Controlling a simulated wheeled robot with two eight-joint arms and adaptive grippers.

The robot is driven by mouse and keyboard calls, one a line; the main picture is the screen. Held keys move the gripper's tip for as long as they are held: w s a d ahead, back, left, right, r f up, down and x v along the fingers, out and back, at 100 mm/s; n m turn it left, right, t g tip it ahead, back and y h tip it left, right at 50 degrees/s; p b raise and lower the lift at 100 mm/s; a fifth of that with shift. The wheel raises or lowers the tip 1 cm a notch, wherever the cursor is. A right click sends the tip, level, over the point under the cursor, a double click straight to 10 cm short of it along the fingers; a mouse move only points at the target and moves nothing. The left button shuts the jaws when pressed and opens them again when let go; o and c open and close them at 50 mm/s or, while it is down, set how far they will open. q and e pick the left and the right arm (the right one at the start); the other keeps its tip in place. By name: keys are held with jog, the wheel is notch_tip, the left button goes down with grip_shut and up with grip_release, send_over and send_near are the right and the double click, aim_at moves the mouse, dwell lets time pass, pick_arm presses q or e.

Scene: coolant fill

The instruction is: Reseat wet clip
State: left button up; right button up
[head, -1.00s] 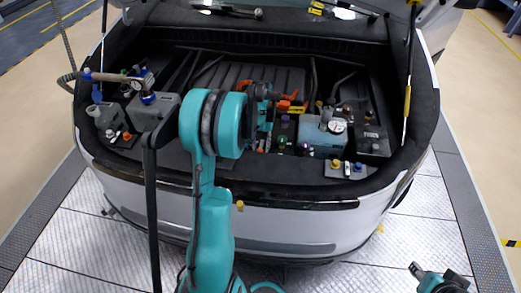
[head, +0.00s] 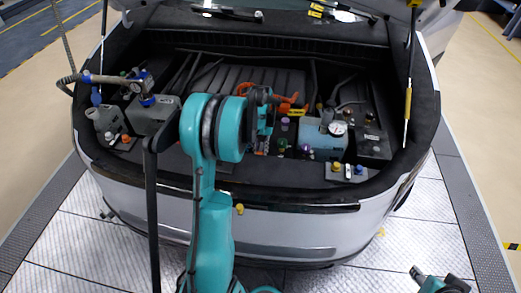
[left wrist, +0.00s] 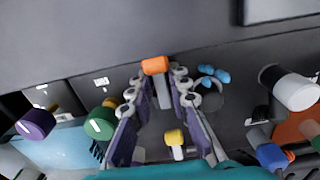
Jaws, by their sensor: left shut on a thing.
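My left gripper (left wrist: 157,88) is shut on an orange-capped piece (left wrist: 155,65), whose pale stem shows between the fingertips in the left wrist view. In the head view my left gripper (head: 262,125) is over the middle of the car's open bay, mostly hidden by my own teal arm. A blue winged piece (left wrist: 212,75) lies by a dark ring just right of the fingertips. A yellow-capped piece (left wrist: 175,140) shows between the fingers. I cannot tell which part is the wet clip. My right gripper (head: 422,275) is low at the right, outside the car, its fingers unclear.
A green knob (left wrist: 100,123) and a purple knob (left wrist: 35,124) stand left of the fingers; a white cylinder (left wrist: 292,90) stands right. A blue-grey unit with a gauge (head: 325,138) is right of my arm. Grey tanks (head: 152,115) and a gauge handle sit left.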

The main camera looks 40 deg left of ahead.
aim_at(261, 148)
pick_arm(q)
jog(key=shift+s+d, duration=0.1)
jog(key=shift+r+p, duration=0.55)
jog(key=shift+r, duration=0.2)
grip_shut()
jog(key=shift+w+r, duration=0.25)
jog(key=shift+r, duration=0.05)
jog(key=shift+w+a+r+p, duration=0.15)
jog(key=shift+a+r+p, duration=0.1)
jog(key=shift+r+p, duration=0.2)
